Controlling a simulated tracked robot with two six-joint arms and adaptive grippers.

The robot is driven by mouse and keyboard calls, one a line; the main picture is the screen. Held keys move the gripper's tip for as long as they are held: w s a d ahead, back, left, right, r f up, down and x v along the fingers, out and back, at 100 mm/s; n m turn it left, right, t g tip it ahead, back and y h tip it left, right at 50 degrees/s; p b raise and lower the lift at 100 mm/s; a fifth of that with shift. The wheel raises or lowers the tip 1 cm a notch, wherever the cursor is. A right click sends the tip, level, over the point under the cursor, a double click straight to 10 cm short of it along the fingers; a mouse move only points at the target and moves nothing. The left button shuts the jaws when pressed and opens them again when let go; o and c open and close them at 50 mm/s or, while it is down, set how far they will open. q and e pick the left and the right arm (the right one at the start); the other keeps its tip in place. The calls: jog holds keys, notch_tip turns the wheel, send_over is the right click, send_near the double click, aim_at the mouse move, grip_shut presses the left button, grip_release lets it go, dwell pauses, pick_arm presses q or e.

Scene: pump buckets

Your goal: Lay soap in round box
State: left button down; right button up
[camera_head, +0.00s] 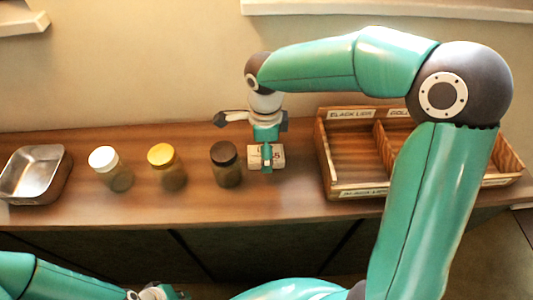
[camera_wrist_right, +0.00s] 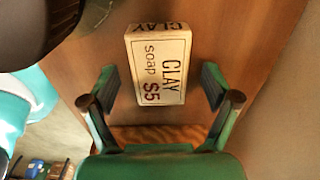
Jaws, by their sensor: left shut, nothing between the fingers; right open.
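The soap (camera_head: 279,155) is a small cream block on the wooden counter, right of the dark-lidded jar. In the right wrist view the soap (camera_wrist_right: 160,65) shows its "CLAY soap $5" label. My right gripper (camera_head: 266,165) points down over it, open, with one finger on each side of the soap and a gap on both sides. A metal box (camera_head: 36,172) with rounded corners stands empty at the far left; I see no fully round box. My left gripper (camera_head: 160,293) is at the bottom edge, partly cut off, shut and empty.
Jars with a white lid (camera_head: 103,159), a yellow lid (camera_head: 162,154) and a dark lid (camera_head: 223,153) stand between the metal box and the soap. A divided wooden crate (camera_head: 322,150) labelled for lids is at right, partly hidden by my right arm. The counter's front strip is clear.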

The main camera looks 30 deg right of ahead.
jog(key=shift+f, duration=0.5)
jog(key=c, duration=1.3)
jog(key=shift+c, duration=0.7)
jog(key=shift+r, duration=0.15)
